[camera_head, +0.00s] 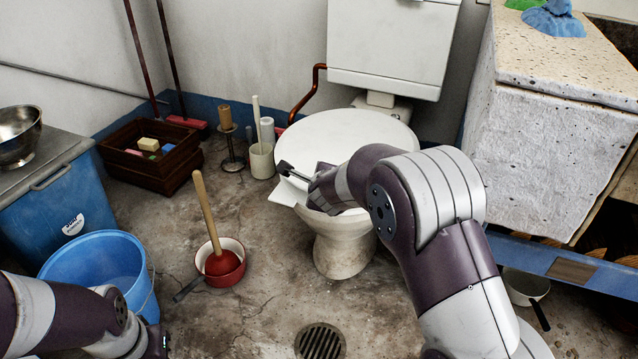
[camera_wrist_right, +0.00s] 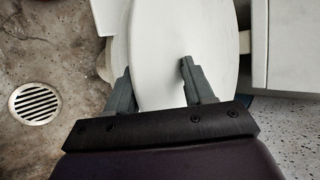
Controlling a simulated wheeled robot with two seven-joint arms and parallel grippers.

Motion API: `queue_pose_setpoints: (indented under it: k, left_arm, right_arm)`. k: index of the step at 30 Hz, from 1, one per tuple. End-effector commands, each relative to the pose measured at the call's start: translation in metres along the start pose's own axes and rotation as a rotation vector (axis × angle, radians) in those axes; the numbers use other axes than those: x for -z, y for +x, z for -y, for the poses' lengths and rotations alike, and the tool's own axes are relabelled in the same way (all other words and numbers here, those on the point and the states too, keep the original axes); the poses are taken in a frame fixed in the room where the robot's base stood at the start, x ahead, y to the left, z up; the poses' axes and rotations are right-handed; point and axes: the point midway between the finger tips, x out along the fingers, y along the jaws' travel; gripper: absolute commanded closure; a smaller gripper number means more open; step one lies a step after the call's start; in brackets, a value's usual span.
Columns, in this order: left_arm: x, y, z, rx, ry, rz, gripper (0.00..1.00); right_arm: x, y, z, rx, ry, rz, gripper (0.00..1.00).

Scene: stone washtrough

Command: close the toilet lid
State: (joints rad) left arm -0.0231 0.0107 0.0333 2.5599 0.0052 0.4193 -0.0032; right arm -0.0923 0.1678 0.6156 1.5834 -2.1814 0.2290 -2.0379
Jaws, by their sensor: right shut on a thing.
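The toilet is white, with its bowl (camera_head: 343,250) on the floor and its tank (camera_head: 392,45) against the back wall. The round white lid (camera_head: 345,135) lies low over the bowl, nearly flat; I cannot tell whether it rests on the rim. My right gripper (camera_head: 288,172) is at the lid's front left edge, shut on it. In the right wrist view, the fingers (camera_wrist_right: 157,85) stand on either side of the white lid (camera_wrist_right: 165,40). My arm hides the bowl's right side. My left gripper (camera_head: 156,343) is at the bottom left, dark and partly seen.
A red plunger bowl (camera_head: 221,266) with a wooden handle and a blue bucket (camera_head: 95,262) stand on the left. A wooden crate (camera_head: 150,160) and brush holder (camera_head: 261,160) are behind. A stone trough (camera_head: 555,150) stands close on the right. Floor around the drain (camera_head: 320,342) is clear.

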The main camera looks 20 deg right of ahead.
Motion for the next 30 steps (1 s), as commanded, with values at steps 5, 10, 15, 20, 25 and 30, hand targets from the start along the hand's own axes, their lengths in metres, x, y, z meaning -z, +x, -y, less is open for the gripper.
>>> queue_pose_setpoints:
  k: [5, 10, 15, 20, 25, 30]
  left_arm:
    - [0.000, 0.000, 0.000, 0.000, 0.000, 0.000, 1.00]
    - [0.000, 0.000, 0.000, 0.000, 0.000, 0.000, 1.00]
    - [0.000, 0.000, 0.000, 0.000, 0.000, 0.000, 1.00]
    - [0.001, -0.007, 0.000, 0.000, 0.000, 0.000, 1.00]
    - [0.003, -0.024, 0.000, 0.000, 0.000, 0.000, 1.00]
    - [0.005, -0.043, 0.000, 0.000, 0.000, 0.000, 1.00]
  right_arm:
    - [0.000, 0.000, 0.004, 0.009, 0.005, -0.001, 0.59]
    - [0.000, 0.000, 0.004, 0.010, 0.003, 0.000, 0.59]
    - [-0.001, -0.001, 0.004, 0.010, 0.002, 0.001, 0.59]
    - [-0.002, -0.013, 0.006, 0.009, 0.000, 0.002, 0.59]
    - [-0.004, -0.050, 0.008, 0.012, -0.003, 0.002, 0.59]
    - [-0.005, -0.090, 0.008, 0.011, -0.005, 0.001, 0.59]
